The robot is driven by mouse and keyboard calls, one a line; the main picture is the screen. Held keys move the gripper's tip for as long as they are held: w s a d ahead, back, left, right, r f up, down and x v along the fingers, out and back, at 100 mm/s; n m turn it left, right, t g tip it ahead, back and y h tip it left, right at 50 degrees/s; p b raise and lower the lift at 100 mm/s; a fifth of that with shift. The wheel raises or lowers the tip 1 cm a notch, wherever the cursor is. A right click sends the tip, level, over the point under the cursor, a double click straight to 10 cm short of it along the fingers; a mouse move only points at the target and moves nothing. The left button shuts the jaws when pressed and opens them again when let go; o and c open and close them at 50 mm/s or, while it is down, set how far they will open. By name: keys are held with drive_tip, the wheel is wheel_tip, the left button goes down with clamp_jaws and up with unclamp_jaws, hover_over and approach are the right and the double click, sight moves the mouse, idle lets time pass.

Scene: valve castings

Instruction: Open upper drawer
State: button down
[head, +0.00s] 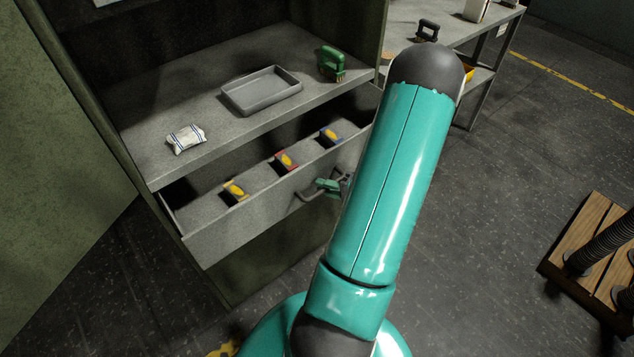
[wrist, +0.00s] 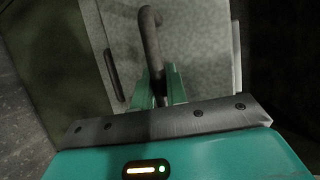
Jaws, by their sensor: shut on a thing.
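The upper drawer (head: 265,215) stands pulled out below the cabinet's worktop, with its inside showing. Its dark bar handle (head: 308,194) is on the right part of the drawer front. My gripper (head: 328,185) is at this handle, partly hidden behind my arm in the head view. In the wrist view, the green fingers of my gripper (wrist: 158,88) are shut on the handle (wrist: 151,40), one on each side of the bar.
Several small boxes with yellow marks, such as a red one (head: 286,161), lie in the drawer. A grey tray (head: 262,103), a white packet (head: 186,139) and a green-handled tool (head: 331,65) sit on the worktop above. A wooden pallet (head: 590,225) lies at right.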

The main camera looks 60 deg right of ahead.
drive_tip(key=s+a, duration=0.3)
drive_tip(key=s, duration=0.6)
drive_tip(key=shift+s, duration=0.1)
drive_tip(key=c, duration=1.7)
unclamp_jaws()
drive_tip(key=shift+d, duration=0.1)
drive_tip(key=v, duration=1.3)
drive_tip(key=shift+s, duration=0.35)
drive_tip(key=shift+d+r, duration=0.1)
drive_tip(key=shift+d, duration=0.05)
